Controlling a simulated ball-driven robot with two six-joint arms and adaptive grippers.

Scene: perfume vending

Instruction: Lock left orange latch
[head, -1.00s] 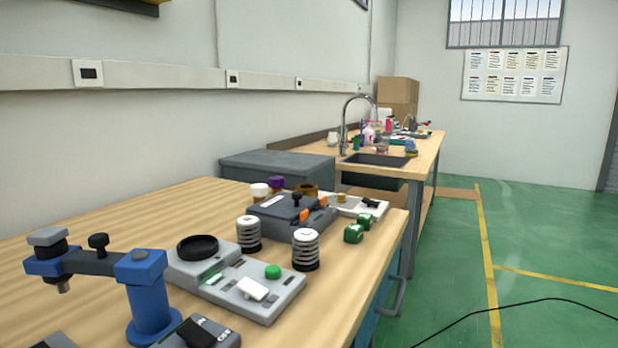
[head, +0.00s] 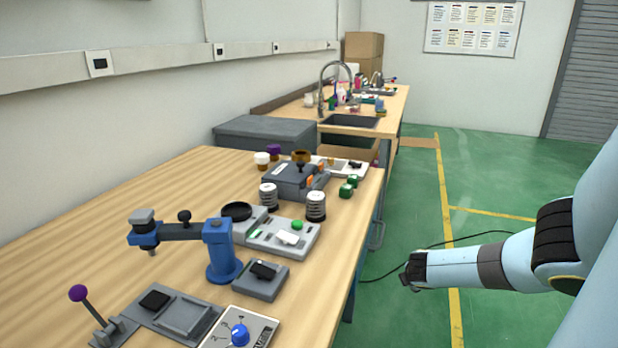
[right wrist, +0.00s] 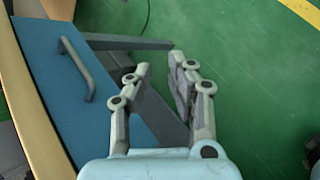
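The dark grey box (head: 292,180) with a black knob on top stands at the far end of the wooden workbench. A small orange latch (head: 309,181) shows on its right-facing side; a second orange spot farther back is too small to read clearly. Whether the latch is locked cannot be told. My right gripper (head: 411,272) is out over the green floor, right of the bench and well apart from the box. In the right wrist view my right gripper (right wrist: 160,68) is open, with nothing between its fingers. My left gripper is not in view.
Two spring-like cylinders with white tops (head: 316,206) and green blocks (head: 347,188) stand near the box. A grey device with a green button (head: 297,225) and a blue press (head: 221,250) are nearer. A blue cabinet front with a handle (right wrist: 78,68) is beside my right gripper.

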